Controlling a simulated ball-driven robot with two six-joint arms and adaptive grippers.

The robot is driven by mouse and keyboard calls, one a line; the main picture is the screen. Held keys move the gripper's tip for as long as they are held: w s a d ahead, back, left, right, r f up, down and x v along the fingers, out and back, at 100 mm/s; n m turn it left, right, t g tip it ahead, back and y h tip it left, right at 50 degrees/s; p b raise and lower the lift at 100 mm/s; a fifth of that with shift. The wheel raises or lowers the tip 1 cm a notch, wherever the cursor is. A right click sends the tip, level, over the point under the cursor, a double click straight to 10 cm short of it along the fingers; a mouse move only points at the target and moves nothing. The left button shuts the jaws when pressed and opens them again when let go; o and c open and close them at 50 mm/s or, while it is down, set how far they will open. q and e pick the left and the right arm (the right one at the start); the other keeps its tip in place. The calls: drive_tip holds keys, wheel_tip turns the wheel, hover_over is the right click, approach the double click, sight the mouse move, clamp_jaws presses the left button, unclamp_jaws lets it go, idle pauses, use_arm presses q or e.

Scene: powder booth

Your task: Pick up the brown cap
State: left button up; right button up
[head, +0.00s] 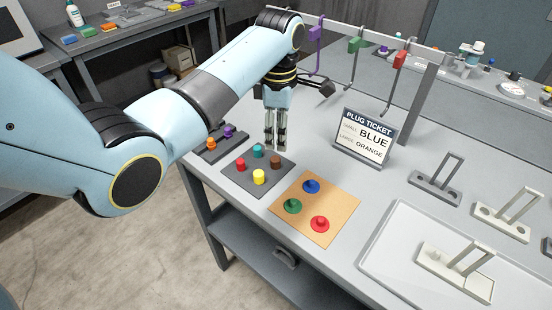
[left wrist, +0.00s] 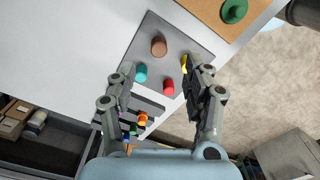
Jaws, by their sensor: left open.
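The brown cap (head: 275,162) stands upright on a dark grey plate (head: 240,181), at its right corner in the head view. In the left wrist view the brown cap (left wrist: 159,46) lies ahead of the fingertips, roughly centred between them. My left gripper (head: 275,147) points down, open and empty, and appears just behind the cap in the head view. In the left wrist view its two fingers (left wrist: 161,67) are spread wide. I cannot tell its exact height above the plate. My right gripper is not in view.
Teal (head: 258,151), red (head: 241,165) and yellow (head: 259,177) caps share the plate. A tan board (head: 335,215) with blue, green and red plugs lies close by. A plug ticket sign (head: 364,138) stands at right. Another dark plate (head: 222,146) holds orange and purple pieces.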

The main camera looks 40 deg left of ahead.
sight(277, 159)
use_arm(q)
wheel_tip(277, 159, down, 8)
drive_tip(key=shift+a+f, duration=0.15)
drive_tip(key=shift+f, duration=0.1)
drive_tip(key=shift+c, duration=0.4)
drive_tip(key=c, duration=0.7)
